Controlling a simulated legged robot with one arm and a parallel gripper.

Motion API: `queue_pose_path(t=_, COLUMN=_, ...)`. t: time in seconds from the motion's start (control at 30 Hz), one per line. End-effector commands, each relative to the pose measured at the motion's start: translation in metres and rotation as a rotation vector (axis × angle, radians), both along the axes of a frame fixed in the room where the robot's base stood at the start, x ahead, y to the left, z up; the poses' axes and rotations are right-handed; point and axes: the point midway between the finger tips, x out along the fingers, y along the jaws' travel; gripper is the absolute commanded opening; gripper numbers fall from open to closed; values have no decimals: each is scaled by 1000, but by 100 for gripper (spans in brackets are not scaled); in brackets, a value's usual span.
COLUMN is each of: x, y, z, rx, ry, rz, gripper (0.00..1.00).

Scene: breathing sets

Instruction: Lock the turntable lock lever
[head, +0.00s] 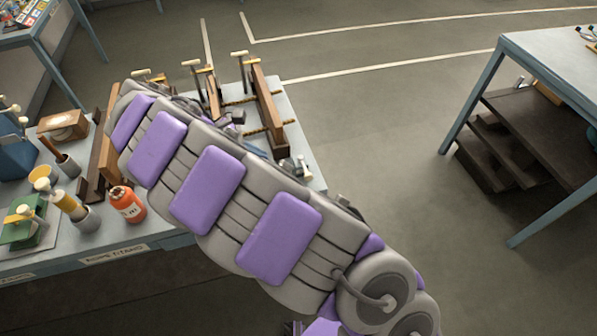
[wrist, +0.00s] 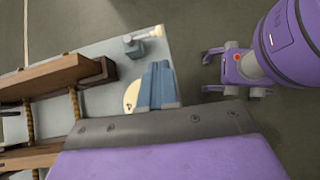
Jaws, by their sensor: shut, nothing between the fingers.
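In the wrist view, my gripper (wrist: 158,68) shows as two blue-grey fingers side by side, shut with nothing between them. It points toward the bench's corner area. A cream disc (wrist: 131,97), perhaps the turntable, shows just left of the fingers, partly hidden by them. A small grey fitting with a pale-ended arm (wrist: 133,46), which looks like the lock lever, sits near the bench edge, beyond and left of the fingertips and apart from them. The fitting also shows in the head view (head: 303,166), just past my arm. My arm hides most of that area there.
The bench (head: 312,178) has a wooden beam frame with ropes (head: 267,105) left of the fitting. An orange bottle (head: 127,204) and a wooden box (head: 62,125) stand farther left. Another table (head: 560,65) with dark steps (head: 510,145) beneath is at right. Open floor lies between.

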Motion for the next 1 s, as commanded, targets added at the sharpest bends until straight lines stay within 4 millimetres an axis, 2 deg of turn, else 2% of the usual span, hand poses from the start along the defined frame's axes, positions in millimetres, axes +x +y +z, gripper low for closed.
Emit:
queue_pose_path(t=0.33, x=0, y=2, z=-1, rx=-1, ry=0, rz=4, gripper=0)
queue_pose_path(t=0.47, x=1, y=-3, z=-7, rx=-3, ry=1, rz=2, gripper=0)
queue_pose_path(t=0.63, x=4, y=-20, z=-25, rx=-4, ry=2, rz=0, gripper=0)
queue_pose_path(t=1.0, x=14, y=-71, z=-76, rx=-5, ry=3, rz=-1, gripper=0)
